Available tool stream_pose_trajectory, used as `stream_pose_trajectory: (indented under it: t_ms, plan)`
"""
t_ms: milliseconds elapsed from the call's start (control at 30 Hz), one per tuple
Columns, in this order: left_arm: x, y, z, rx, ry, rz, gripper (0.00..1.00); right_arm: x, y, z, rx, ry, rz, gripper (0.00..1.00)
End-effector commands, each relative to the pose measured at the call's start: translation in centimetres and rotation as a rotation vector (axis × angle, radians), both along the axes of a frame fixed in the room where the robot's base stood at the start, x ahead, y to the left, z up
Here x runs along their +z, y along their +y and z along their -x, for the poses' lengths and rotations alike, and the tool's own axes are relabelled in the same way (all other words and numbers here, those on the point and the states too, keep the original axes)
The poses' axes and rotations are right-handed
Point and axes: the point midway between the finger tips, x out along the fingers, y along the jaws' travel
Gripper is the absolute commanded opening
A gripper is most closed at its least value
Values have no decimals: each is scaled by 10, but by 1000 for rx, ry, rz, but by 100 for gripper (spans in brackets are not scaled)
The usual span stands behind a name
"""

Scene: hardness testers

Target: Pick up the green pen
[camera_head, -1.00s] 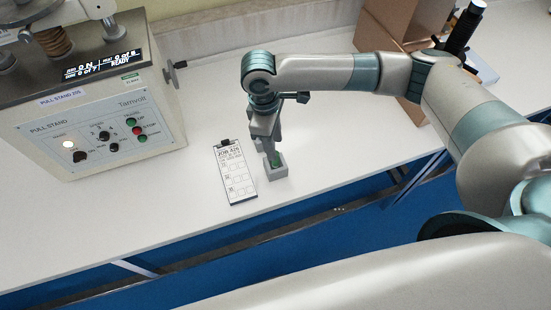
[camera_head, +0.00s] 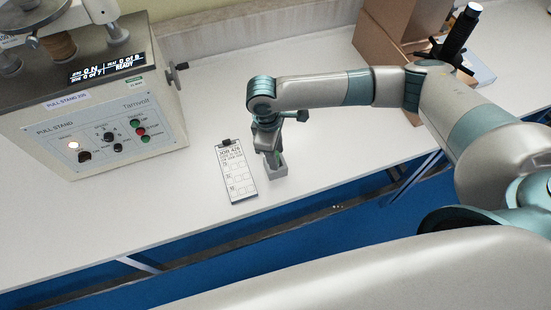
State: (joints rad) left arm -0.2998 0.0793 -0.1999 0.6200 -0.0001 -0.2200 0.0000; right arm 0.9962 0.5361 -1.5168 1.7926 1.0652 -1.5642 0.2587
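A small grey block-shaped holder (camera_head: 277,171) stands on the white bench near its front edge. A bit of green, which looks like the green pen (camera_head: 278,155), shows at the holder, mostly hidden by my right gripper. My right gripper (camera_head: 272,158) points down directly over the holder, with its fingers at the pen. The fingers are small and overlap the pen, so I cannot tell whether they are open or shut on it. My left gripper is not in view.
A clipboard (camera_head: 238,176) with a job sheet lies just left of the holder. The pull stand tester (camera_head: 110,125) stands at the left. A cardboard box (camera_head: 385,40) and a black upright device (camera_head: 458,35) are at the back right. The bench (camera_head: 180,205) is clear in front of the tester.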

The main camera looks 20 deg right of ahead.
Motion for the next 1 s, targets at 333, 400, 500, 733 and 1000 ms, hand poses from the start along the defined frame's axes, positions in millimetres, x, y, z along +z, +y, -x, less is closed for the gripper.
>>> stream_pose_trajectory:
  t_ms: [333,400,500,733,1000]
  plan:
    - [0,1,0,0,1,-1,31,0,0,0,0,0,0,15]
    - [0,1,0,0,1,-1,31,1,0,0,0,0,0,0]
    - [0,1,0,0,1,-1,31,1,0,0,0,0,0,0]
    - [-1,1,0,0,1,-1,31,1,0,0,0,0,0,0]
    - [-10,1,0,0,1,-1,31,17,1,-1,2,-2,-1,0]
